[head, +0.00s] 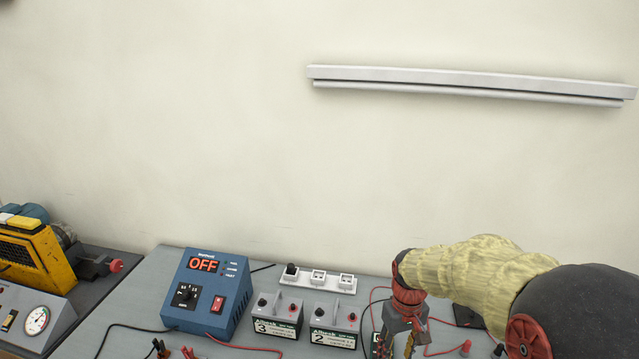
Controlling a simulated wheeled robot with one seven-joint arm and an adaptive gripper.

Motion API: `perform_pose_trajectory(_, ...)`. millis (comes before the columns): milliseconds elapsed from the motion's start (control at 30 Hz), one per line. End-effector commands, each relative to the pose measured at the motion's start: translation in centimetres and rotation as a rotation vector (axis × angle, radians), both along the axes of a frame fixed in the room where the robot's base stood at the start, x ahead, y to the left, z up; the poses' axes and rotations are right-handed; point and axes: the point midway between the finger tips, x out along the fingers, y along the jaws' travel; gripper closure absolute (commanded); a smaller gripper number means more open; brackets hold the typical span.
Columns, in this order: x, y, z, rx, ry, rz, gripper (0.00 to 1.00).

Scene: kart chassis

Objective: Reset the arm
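My arm comes in from the lower right of the head view, with a tan cloth-like sleeve and dark and red joints. My gripper (396,346) hangs from the red wrist joint and points down over the grey bench, right of the battery marked 2 (335,325). Its fingertips are low at the picture's bottom edge and partly cut off. A gap seems to show between the fingers, but I cannot tell how far they are apart or whether something is between them.
A blue power unit (207,290) reading OFF stands on the grey bench (160,262). The battery marked 3 (277,314) and a white socket strip (318,279) are near it. Red and black leads lie around. A yellow machine (35,257) stands at left. A light bar (470,84) is on the wall.

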Motion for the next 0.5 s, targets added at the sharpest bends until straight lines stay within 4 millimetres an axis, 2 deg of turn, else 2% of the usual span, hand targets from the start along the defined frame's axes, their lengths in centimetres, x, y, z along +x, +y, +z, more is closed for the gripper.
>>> perform_pose_trajectory(300,-8.7,0.0,7.0,0.002,-0.132,-0.172,0.6)
perform_pose_trajectory(500,-14.4,0.0,10.1,0.019,-0.256,-0.238,0.6)
